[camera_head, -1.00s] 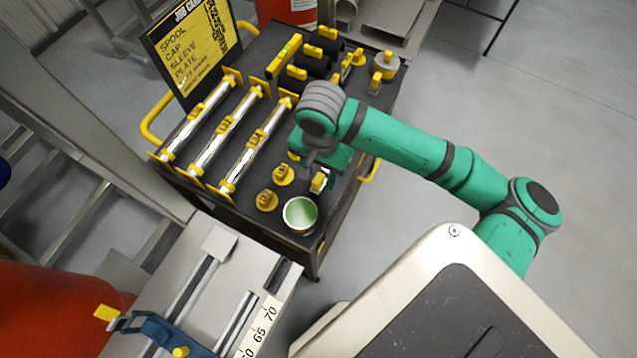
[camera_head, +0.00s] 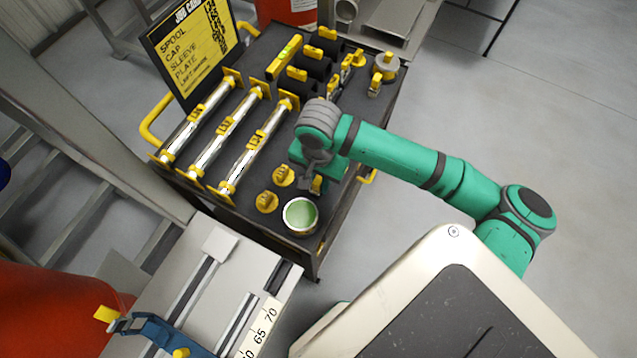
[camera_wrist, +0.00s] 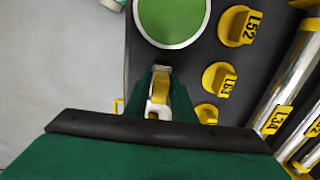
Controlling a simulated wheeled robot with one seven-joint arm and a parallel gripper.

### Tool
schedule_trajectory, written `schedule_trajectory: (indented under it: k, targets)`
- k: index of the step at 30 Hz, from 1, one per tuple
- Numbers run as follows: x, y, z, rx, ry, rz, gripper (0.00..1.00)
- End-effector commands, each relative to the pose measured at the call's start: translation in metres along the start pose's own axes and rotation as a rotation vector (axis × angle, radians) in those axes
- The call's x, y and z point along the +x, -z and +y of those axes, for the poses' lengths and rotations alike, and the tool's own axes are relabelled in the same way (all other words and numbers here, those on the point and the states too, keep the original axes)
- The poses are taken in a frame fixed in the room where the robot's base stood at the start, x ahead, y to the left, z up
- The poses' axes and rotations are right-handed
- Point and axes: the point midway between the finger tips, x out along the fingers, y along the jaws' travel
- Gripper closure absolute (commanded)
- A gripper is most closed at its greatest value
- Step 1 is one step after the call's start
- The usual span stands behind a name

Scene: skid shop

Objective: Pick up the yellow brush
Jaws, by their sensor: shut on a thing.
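The yellow brush (camera_wrist: 158,98) is between the fingers of my gripper (camera_wrist: 160,88) in the wrist view, and the fingers are shut on it. In the head view a bit of yellow of the brush (camera_head: 316,185) shows at the tip of my gripper (camera_head: 311,186); the rest is hidden by the fingers. My gripper is low over the black cart top (camera_head: 337,192), close to the green-filled tin. I cannot tell whether the brush touches the cart top.
The tin (camera_head: 300,216) stands at the cart's near corner. Yellow tagged caps (camera_head: 266,201) sit left of my gripper, with long steel tubes in yellow holders (camera_head: 250,155) beyond. A yellow sign (camera_head: 197,50) stands at the back left. Open floor lies to the right.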

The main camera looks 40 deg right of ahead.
Motion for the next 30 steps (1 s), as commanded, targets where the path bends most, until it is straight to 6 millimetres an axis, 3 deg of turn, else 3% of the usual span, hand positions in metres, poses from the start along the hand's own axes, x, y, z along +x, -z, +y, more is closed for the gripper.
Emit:
schedule_trajectory:
  k: [8, 14, 22, 30]
  targets:
    - [-0.007, 0.001, 0.001, 0.002, 0.001, 0.0, 1.0]
    - [-0.034, 0.001, 0.001, 0.0, 0.002, 0.002, 1.0]
    - [-0.091, -0.011, 0.05, 0.003, 0.001, 0.005, 1.0]
    - [-0.116, -0.028, 0.105, 0.002, 0.0, 0.002, 1.0]
